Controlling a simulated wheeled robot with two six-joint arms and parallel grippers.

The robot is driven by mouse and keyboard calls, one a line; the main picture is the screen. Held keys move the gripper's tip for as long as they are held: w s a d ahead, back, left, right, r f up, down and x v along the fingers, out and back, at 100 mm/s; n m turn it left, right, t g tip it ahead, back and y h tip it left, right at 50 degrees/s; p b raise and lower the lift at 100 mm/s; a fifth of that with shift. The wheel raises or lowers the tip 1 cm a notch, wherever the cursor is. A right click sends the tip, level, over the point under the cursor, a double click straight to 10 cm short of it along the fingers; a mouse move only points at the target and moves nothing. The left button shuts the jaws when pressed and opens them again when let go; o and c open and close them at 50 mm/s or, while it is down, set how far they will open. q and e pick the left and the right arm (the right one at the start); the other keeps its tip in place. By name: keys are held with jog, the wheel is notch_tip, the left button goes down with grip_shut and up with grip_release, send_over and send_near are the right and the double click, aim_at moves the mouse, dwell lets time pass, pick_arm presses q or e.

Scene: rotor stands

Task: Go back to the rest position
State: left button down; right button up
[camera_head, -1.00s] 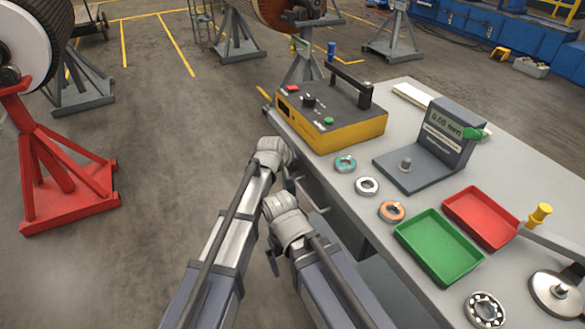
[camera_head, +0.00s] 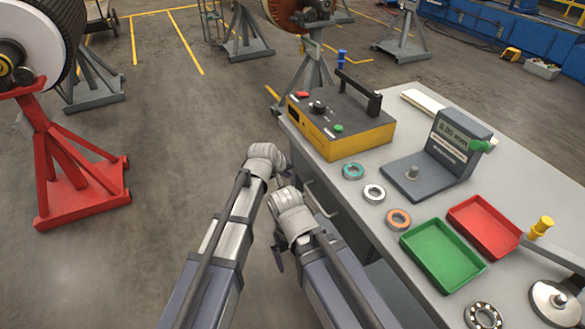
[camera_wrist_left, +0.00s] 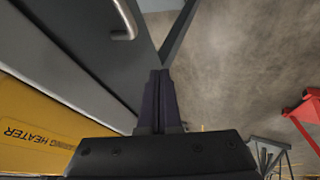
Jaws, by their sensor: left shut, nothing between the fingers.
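Both of my arms reach forward beside the workbench (camera_head: 376,225), over the gap at its left edge. My left gripper (camera_wrist_left: 159,78) is shut and empty in the left wrist view, its dark fingers together in front of the bench's grey side. In the head view its wrist ends low beside the bench's left corner, and the fingers are mostly hidden. My right gripper (camera_head: 279,260) shows only as a small dark part below the right wrist; its jaws cannot be made out.
Several bearing rings, a green tray (camera_head: 443,256), a red tray (camera_head: 483,227) and a grey gauge stand (camera_head: 455,140) are on the bench. A red rotor stand (camera_head: 85,170) is at left; the floor between is clear.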

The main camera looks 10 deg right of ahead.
pick_arm(q)
jog(key=p+v, duration=0.3)
jog(key=v, duration=0.2)
jog(key=shift+a, duration=0.2)
pick_arm(e)
notch_tip(320, 180, up, 4)
jog(key=shift+a, duration=0.1)
pick_arm(q)
jog(key=s+a+f+m+g+y, duration=0.1)
jog(key=s+a+f+g+y, duration=0.15)
jog(key=s+a, duration=0.75)
jog(key=s+a+f+m+g+y, duration=0.1)
jog(key=s+a+f+m+g, duration=0.15)
jog(key=s+a, duration=0.75)
jog(key=s+d+r+m+g+y+p, duration=0.1)
jog(key=s+d+r+m+p, duration=0.2)
jog(key=d, duration=0.6)
notch_tip(320, 180, up, 4)
jog(key=s+p, duration=0.2)
jog(key=p, duration=0.1)
jog(key=shift+d+g+y, duration=0.2)
jog(key=shift+g+y, duration=0.15)
jog(key=shift+g, duration=0.05)
pick_arm(e)
notch_tip(320, 180, up, 6)
jog(key=shift+r, duration=0.2)
jog(key=shift+c, duration=0.2)
